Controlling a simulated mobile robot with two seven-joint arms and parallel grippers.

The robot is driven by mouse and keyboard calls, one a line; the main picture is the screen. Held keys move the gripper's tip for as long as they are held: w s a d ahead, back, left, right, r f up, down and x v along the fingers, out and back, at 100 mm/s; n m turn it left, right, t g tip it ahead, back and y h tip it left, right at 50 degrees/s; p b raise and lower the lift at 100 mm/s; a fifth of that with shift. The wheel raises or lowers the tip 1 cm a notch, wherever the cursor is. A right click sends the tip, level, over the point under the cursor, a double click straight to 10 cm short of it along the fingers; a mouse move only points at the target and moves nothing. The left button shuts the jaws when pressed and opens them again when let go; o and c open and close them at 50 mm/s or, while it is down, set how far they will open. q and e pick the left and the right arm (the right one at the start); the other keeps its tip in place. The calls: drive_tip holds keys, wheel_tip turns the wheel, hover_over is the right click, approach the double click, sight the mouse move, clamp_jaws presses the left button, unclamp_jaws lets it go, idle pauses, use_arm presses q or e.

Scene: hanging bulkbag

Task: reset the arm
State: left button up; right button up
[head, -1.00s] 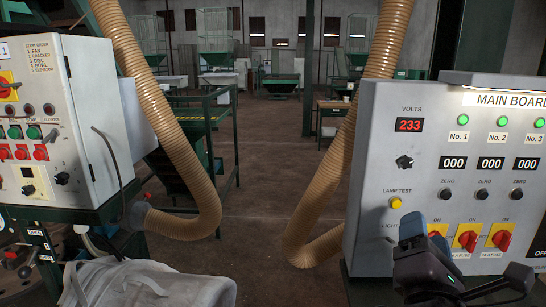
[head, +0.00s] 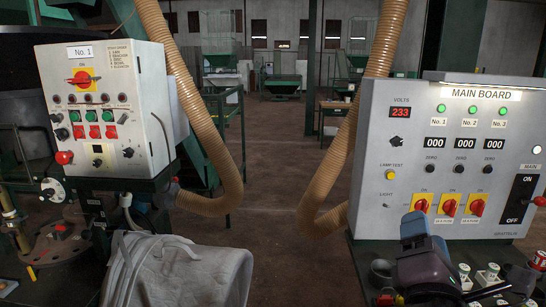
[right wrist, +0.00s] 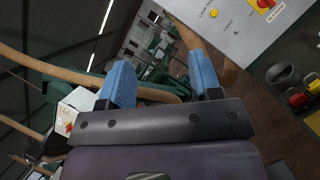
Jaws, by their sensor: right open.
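My right gripper (head: 415,232) shows at the lower right of the head view, in front of the lower left part of the main board (head: 377,170). In the right wrist view its two blue fingers (right wrist: 163,82) stand wide apart with nothing between them. The gripper is open and empty. My left gripper is in neither view. A grey-white bulk bag (head: 185,272) stands at the bottom left of the head view, apart from my right gripper.
A control box marked No. 1 (head: 140,85) stands at the left. Two tan ribbed hoses (head: 195,110) and (head: 365,110) hang between the boxes. Several small fittings (head: 490,275) lie below the main board. The floor (head: 275,140) between the hoses is clear.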

drive_tip(key=w+a+f+m+y, duration=0.4)
drive_tip(key=w+f+m+y, duration=0.1)
drive_tip(key=y, duration=0.2)
wheel_tip(320, 180, down, 12)
drive_tip(key=d+f+m+g+y, duration=0.1)
drive_tip(key=m+g+y, duration=0.15)
drive_tip(key=m, duration=0.45)
drive_tip(key=s+d+f+m+g+h, duration=0.1)
drive_tip(key=s+d+f+m+g, duration=0.2)
drive_tip(key=s+f, duration=0.5)
drive_tip(key=s+d+f+m+g+h, duration=0.2)
drive_tip(key=s+d+f+m, duration=0.3)
drive_tip(key=f, duration=1.2)
drive_tip(key=s+m+g, duration=0.1)
drive_tip(key=s, duration=0.3)
drive_tip(key=shift+s, duration=0.3)
drive_tip(key=shift+w, duration=0.1)
